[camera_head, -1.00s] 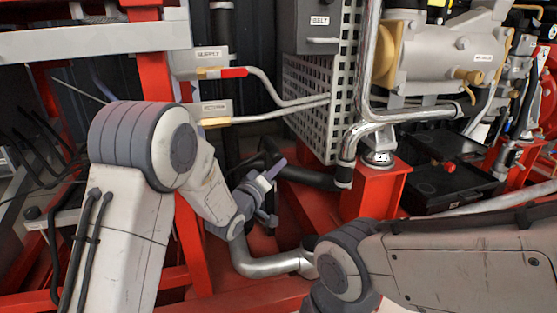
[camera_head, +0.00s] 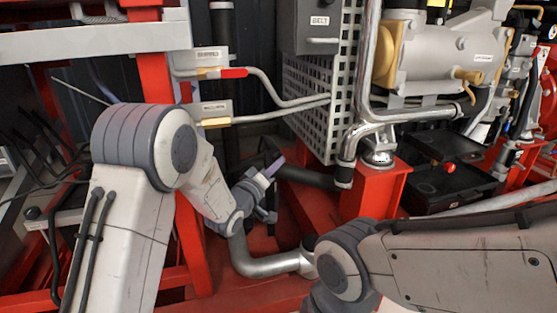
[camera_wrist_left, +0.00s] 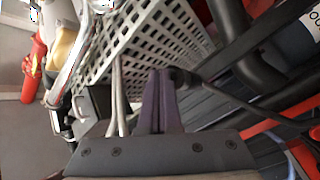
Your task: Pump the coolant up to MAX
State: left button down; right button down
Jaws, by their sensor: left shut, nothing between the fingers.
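My left gripper (camera_head: 274,166) is in the middle of the head view, in front of the dark space below the perforated guard. In the left wrist view its two purple fingers (camera_wrist_left: 157,100) are together and hold nothing. A dark rod with a rounded end (camera_wrist_left: 182,78) shows just beside the fingertips in the wrist view; I cannot tell whether they touch. A dark piece also shows just behind the gripper in the head view (camera_head: 268,147). No coolant gauge or MAX mark can be made out. My right gripper is out of view; only part of that arm shows.
The perforated guard (camera_head: 312,100) hangs above the gripper. Two labelled pipes with a red-ended handle (camera_head: 233,72) and a yellow handle (camera_head: 215,122) are at the upper left. A red pedestal (camera_head: 375,190) and chrome pipe (camera_head: 368,80) stand to the right. A silver pipe (camera_head: 265,266) bends below.

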pick_arm(q)
jog(key=shift+w+a, duration=0.3)
jog(key=shift+w, duration=0.5)
dwell(0.8)
jog(key=shift+s+d, duration=0.25)
jog(key=shift+s, duration=0.45)
jog(key=shift+s+d, duration=0.2)
jog(key=shift+s, duration=0.45)
jog(key=shift+s, duration=0.1)
jog(key=s, duration=0.1)
jog(key=s+d, duration=0.1)
jog(key=s, duration=0.1)
jog(key=s+b, duration=0.1)
jog(key=shift+s+d, duration=0.3)
jog(key=shift+d, duration=0.1)
dwell(1.9)
